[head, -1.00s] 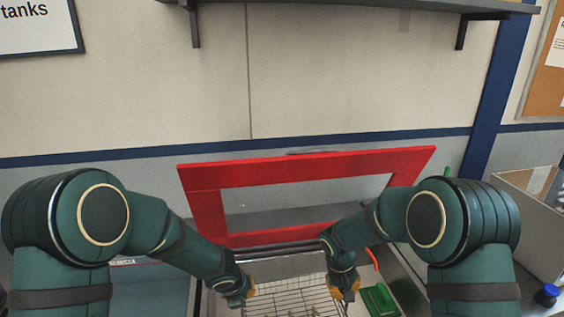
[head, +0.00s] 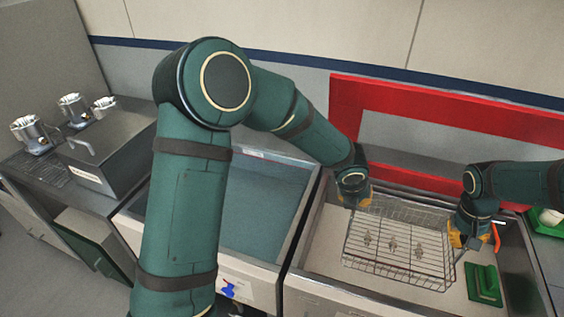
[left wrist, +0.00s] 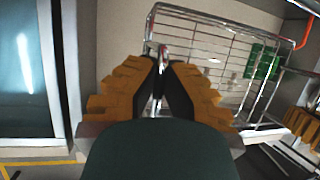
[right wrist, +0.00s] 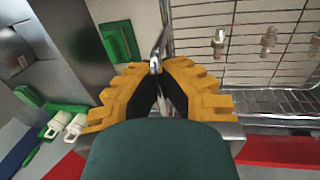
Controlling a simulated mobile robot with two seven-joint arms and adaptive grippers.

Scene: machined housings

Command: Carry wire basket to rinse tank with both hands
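The wire basket (head: 400,265) is a shallow metal mesh tray with several small metal fittings in it. It is at the tank with the raised red-framed lid; I cannot tell whether it touches the tank floor. My left gripper (head: 354,198) is at its left far corner, and in the left wrist view its fingers close on the rim handle (left wrist: 163,58). My right gripper (head: 463,238) is at the basket's right side, its fingers (right wrist: 156,66) closed on the handle there. A tank of blue-green water (head: 262,200), unlabelled in view, stands directly to the left.
A wall (head: 305,232) divides the two tanks. The red lid frame (head: 350,105) stands up behind the basket. A green block (head: 484,284) lies right of the basket. A grey machine (head: 112,150) with metal housings (head: 32,137) stands at far left. The water surface looks clear.

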